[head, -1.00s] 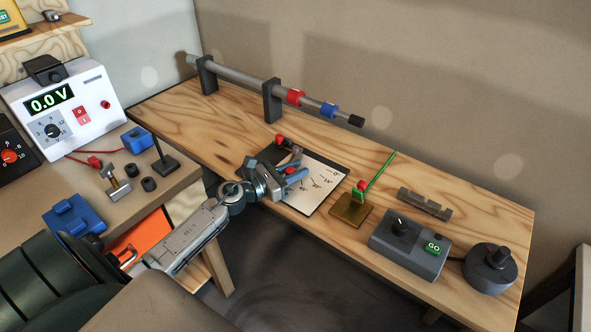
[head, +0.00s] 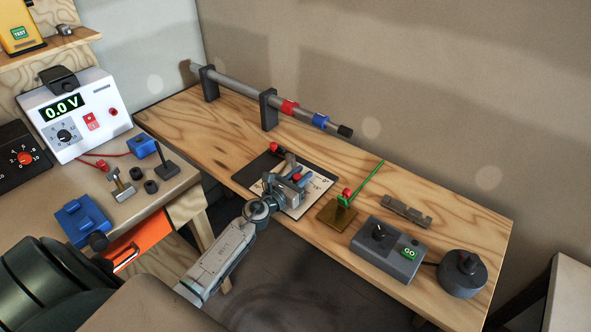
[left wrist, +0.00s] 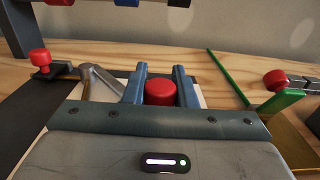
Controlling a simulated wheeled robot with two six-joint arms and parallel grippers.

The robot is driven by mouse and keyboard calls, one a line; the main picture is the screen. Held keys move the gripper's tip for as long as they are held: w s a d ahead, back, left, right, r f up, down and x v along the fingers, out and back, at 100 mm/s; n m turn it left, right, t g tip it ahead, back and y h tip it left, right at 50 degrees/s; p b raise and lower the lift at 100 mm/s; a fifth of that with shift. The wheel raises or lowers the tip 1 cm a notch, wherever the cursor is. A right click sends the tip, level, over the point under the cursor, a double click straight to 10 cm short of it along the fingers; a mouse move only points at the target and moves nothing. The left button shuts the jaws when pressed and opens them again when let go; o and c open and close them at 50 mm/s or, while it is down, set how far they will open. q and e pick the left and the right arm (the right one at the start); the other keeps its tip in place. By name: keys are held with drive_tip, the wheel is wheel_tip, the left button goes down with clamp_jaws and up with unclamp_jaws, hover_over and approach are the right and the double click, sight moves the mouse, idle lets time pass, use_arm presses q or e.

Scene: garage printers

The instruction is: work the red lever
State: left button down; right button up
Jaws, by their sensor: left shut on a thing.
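The red lever's round red knob (left wrist: 160,92) sits between the two blue fingers of my left gripper (left wrist: 160,88), which is shut on it. In the head view my left gripper (head: 292,181) is over a dark board with a white scale plate (head: 293,211), and the red knob (head: 296,177) shows between its fingers. A grey metal bar (left wrist: 96,82) runs beside the fingers in the left wrist view. Most of the lever's arm and part of the scale are hidden by the gripper. My right gripper is not in view.
A second red knob (head: 274,147) is at the board's far corner. To the right stand a green lever on a brass base (head: 337,214), a grey control box (head: 387,250) and a round grey unit (head: 462,273). A rail (head: 240,90) runs along the back.

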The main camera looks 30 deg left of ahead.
use_arm(q)
drive_tip(key=shift+w+d+r+n+y+p, duration=0.1)
drive_tip(key=shift+w+d+n+y+p, duration=0.35)
drive_tip(key=shift+y, duration=0.35)
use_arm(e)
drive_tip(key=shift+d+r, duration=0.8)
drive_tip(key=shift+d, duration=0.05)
use_arm(q)
drive_tip(key=c, duration=1.2)
unclamp_jaws()
drive_tip(key=shift+w+a, duration=0.1)
drive_tip(key=shift+o, duration=0.2)
drive_tip(key=shift+f, duration=0.2)
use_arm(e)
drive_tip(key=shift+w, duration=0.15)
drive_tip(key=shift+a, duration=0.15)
use_arm(q)
drive_tip(key=shift+s, duration=0.55)
drive_tip(key=s, duration=0.8)
drive_tip(key=shift+s+a+b, duration=0.2)
drive_tip(key=shift+s+b, duration=0.1)
drive_tip(key=shift+b, duration=0.05)
drive_tip(key=shift+s, duration=0.55)
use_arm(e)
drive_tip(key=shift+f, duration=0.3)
